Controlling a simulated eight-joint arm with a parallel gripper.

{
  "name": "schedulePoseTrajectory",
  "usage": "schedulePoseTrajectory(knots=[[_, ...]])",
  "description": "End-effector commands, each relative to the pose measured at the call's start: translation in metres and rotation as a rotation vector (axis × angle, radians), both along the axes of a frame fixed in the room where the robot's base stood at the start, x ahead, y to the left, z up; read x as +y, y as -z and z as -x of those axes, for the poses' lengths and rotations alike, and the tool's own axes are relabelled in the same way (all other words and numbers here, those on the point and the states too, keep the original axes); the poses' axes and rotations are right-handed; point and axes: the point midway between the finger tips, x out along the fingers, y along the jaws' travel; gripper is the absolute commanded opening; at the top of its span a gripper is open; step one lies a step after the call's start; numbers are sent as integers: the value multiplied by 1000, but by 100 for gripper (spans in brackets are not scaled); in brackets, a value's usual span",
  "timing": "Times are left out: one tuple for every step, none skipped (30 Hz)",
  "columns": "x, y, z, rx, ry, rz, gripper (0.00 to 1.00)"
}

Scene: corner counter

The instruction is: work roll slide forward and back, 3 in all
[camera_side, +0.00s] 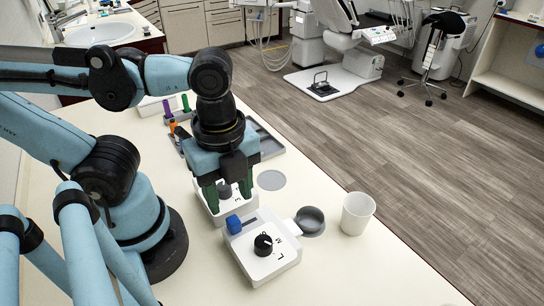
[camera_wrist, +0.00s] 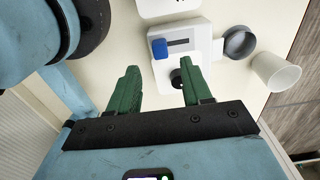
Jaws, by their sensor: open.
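The slide is a blue block (camera_side: 234,224) on a white unit (camera_side: 276,262), with a short dark slot running to its right. In the wrist view the blue block (camera_wrist: 159,48) sits at the left end of its slot (camera_wrist: 180,42). My gripper (camera_side: 228,203) points down with green fingers, just behind the blue block in the side view. In the wrist view its fingers (camera_wrist: 161,65) are spread apart and empty, close to the block but not around it.
A black dial (camera_side: 263,245) stands on the white unit. Another white unit with a dark knob (camera_side: 224,190) lies under my gripper. A grey round dish (camera_side: 310,220) and a white cup (camera_side: 357,213) stand to the right. A grey tray (camera_side: 262,137) lies behind.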

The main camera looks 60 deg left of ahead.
Motion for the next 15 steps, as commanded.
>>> schedulePoseTrajectory(knots=[[0, 7, -1, 0, -1, 0, 49], [0, 10, -1, -1, -1, 0, 49], [0, 15, -1, -1, -1, 0, 49], [0, 19, 0, -1, -1, 0, 49], [0, 23, 0, -1, -1, 0, 49], [0, 26, -1, -1, -2, 0, 49], [0, 30, -1, -1, -2, 0, 49], [0, 33, -1, -1, -2, 0, 49], [0, 37, -1, -1, -2, 0, 49], [0, 40, -1, -1, -2, 0, 49], [0, 43, -1, -1, -2, 0, 49], [0, 47, 0, -1, -2, 0, 49], [0, 49, -1, -1, -2, 0, 49], [0, 51, -1, -1, -2, 0, 49], [0, 54, -1, -1, -2, 0, 49]])
